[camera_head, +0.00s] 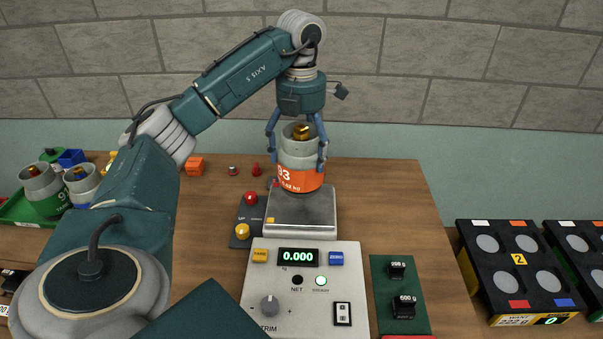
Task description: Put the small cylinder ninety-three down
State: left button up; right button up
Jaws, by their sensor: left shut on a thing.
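The small cylinder ninety-three (301,181), grey with an orange band and a brass top, is upright in my left gripper (297,163). The blue fingers are shut around its sides. It is over the back part of the scale's square grey pan (301,212). The scale display (298,257) reads 0.000, and I cannot see a clear gap between cylinder and pan. My right gripper is not in view.
A green tray (15,213) with other cylinders stands at the left, partly behind my arm. A dark button box (246,217) is beside the pan. Black weights sit on a green board (385,276) at the right. Dark racks (468,232) stand further right. The table right of the pan is clear.

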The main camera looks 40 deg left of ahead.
pick_arm(q)
notch_tip(320, 180, down, 2)
jog(key=shift+f, duration=0.1)
notch_tip(320, 180, down, 3)
jog(key=shift+r+p, duration=0.1)
jog(key=shift+p, duration=0.45)
jog(key=shift+f, duration=0.45)
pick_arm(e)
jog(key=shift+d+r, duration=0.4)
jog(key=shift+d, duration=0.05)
pick_arm(q)
jog(key=o, duration=1.8)
jog(key=shift+f, duration=0.2)
jog(key=shift+s, duration=0.1)
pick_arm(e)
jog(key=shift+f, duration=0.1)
